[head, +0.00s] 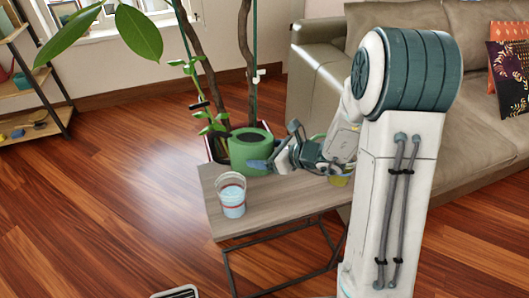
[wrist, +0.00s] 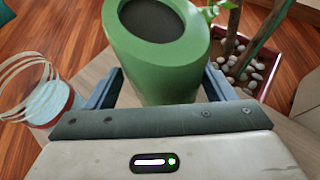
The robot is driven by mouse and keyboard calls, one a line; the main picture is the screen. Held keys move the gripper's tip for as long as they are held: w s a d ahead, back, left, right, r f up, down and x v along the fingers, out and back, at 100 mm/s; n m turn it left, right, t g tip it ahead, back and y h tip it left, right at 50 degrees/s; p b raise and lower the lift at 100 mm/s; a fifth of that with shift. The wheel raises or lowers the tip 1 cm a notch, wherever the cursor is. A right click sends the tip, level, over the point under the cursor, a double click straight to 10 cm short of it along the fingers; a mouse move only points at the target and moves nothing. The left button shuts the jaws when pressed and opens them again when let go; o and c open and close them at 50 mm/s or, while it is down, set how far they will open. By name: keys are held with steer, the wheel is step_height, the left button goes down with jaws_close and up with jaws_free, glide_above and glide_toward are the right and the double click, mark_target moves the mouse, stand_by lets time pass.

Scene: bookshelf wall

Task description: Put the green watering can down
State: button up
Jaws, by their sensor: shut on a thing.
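The green watering can (head: 246,150) is at the back of the small wooden side table (head: 290,203) in the head view. It looks upright, with a dark open top. In the wrist view the watering can (wrist: 165,75) sits between the two blue-grey fingers of my gripper (wrist: 162,88). In the head view my gripper (head: 262,165) reaches it from the right and is shut on it. I cannot tell whether its base touches the tabletop. Its spout and handle are not clearly seen.
A yellow item (head: 340,179) is partly hidden under my arm. A potted plant with white stones (wrist: 245,75) stands behind. The table's middle front is clear.

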steer(key=shift+f+b, duration=0.5)
steer(key=shift+b, duration=0.1)
steer(key=o, duration=1.4)
steer(key=shift+o, duration=0.2)
